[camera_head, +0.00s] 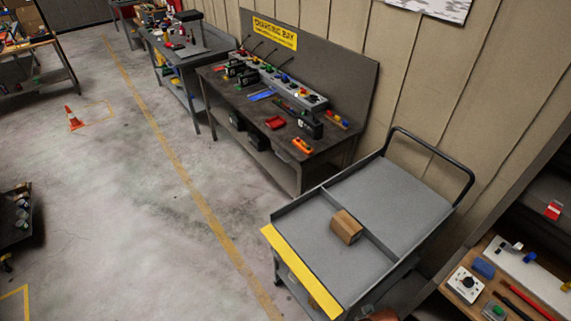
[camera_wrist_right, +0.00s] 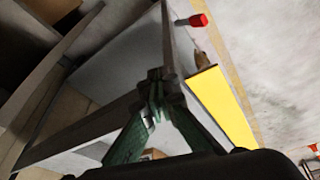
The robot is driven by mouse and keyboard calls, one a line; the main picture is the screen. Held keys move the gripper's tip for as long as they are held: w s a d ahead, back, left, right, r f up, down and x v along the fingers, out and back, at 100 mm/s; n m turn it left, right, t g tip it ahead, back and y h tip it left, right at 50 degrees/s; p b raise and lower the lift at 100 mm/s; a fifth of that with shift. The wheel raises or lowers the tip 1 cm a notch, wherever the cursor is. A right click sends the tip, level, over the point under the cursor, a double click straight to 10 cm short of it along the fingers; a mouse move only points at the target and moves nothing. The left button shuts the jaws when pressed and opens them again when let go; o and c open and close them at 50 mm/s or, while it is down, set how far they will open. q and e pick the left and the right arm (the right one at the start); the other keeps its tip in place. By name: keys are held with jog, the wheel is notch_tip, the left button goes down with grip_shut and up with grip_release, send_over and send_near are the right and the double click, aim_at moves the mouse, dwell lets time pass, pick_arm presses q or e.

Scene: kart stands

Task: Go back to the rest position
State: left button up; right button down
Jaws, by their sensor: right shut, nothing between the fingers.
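My right gripper (camera_wrist_right: 155,80) shows in the right wrist view with its two dark green fingers brought together at the tips, and I see nothing held between them. Behind it in that view is the grey cart with its yellow edge strip (camera_wrist_right: 222,105). The head view shows neither gripper. There, the grey cart (camera_head: 395,200) stands at the lower right with a brown box (camera_head: 346,227) resting on its top against the low divider. My left gripper is in neither view.
The charging bay bench (camera_head: 240,95) stands along the wall beyond the cart. A wooden surface with tools (camera_head: 475,260) is at the lower right. A red-capped object (camera_wrist_right: 198,20) shows in the wrist view.

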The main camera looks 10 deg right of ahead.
jog(key=s+a+f+g+b, duration=0.1)
jog(key=s+f+b, duration=0.2)
jog(key=f, duration=1.2)
jog(key=s+f+b, duration=0.2)
jog(key=f+b, duration=0.1)
jog(key=f, duration=1.3)
pick_arm(q)
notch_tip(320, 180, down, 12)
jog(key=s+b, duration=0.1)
jog(key=b, duration=0.4)
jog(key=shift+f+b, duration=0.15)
jog(key=shift+b, duration=0.25)
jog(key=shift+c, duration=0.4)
pick_arm(e)
jog(key=s+f+n+g, duration=0.1)
jog(key=s+f, duration=1.7)
jog(key=f, duration=0.2)
jog(key=shift+y, duration=0.3)
